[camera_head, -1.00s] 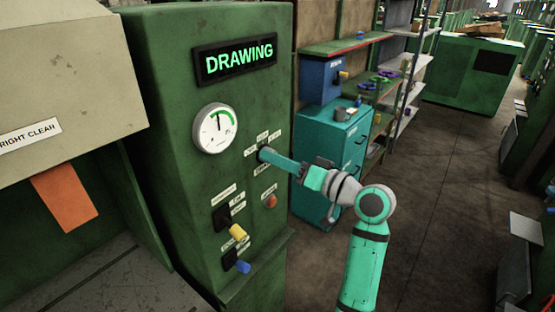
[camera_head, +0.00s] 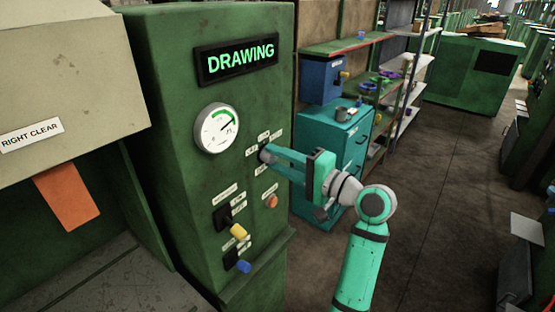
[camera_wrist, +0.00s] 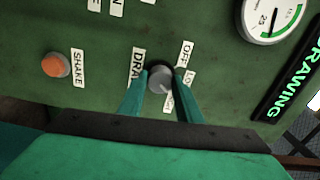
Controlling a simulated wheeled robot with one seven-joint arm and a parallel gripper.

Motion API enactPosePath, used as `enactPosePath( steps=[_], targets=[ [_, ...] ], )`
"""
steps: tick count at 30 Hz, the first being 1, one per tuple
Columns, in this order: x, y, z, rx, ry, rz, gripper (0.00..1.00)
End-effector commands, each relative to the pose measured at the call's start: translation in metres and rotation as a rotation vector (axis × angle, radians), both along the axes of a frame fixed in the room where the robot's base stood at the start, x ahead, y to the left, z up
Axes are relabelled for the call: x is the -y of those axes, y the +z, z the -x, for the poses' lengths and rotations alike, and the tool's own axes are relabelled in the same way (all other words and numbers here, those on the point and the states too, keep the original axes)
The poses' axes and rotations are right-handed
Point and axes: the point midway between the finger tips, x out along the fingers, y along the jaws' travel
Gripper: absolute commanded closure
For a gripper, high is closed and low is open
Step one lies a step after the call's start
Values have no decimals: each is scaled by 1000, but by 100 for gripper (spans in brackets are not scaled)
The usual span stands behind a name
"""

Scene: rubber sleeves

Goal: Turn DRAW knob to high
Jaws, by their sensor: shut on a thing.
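The DRAW knob (camera_wrist: 159,80) is a grey round knob on the green panel, beside the DRAW label (camera_wrist: 137,68) in the wrist view. It sits between the two teal fingers of my gripper (camera_wrist: 161,84), which is shut on it. A light mark on the knob points down and right in the wrist view, toward a label partly hidden by a finger. The OFF label (camera_wrist: 185,54) and a LO label are near the knob.
The gauge (camera_head: 217,128) has its needle toward the upper right. The lit sign (camera_head: 240,59) reads DRAWING. An orange-red button (camera_head: 272,201) marked SHAKE, a yellow knob (camera_head: 238,231) and a blue knob (camera_head: 243,266) are below. A teal cabinet (camera_head: 330,145) stands behind my arm.

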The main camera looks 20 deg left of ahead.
Motion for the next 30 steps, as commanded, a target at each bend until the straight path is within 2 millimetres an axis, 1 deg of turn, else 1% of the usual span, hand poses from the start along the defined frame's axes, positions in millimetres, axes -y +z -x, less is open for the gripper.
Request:
enactPosePath(
  steps=[9, 23, 24, 25, 26, 30],
  targets=[
    [0, -1, 0, -86, 0, -29, 91],
    [-1, -1, 0, -96, 0, -34, 91],
    [-1, -1, 0, -96, 0, -34, 62],
    [-1, -1, 0, -96, 1, -34, 54],
    [-2, -1, 0, -96, 1, -34, 50],
    [-3, -1, 0, -95, 3, -34, 50]
  ],
)
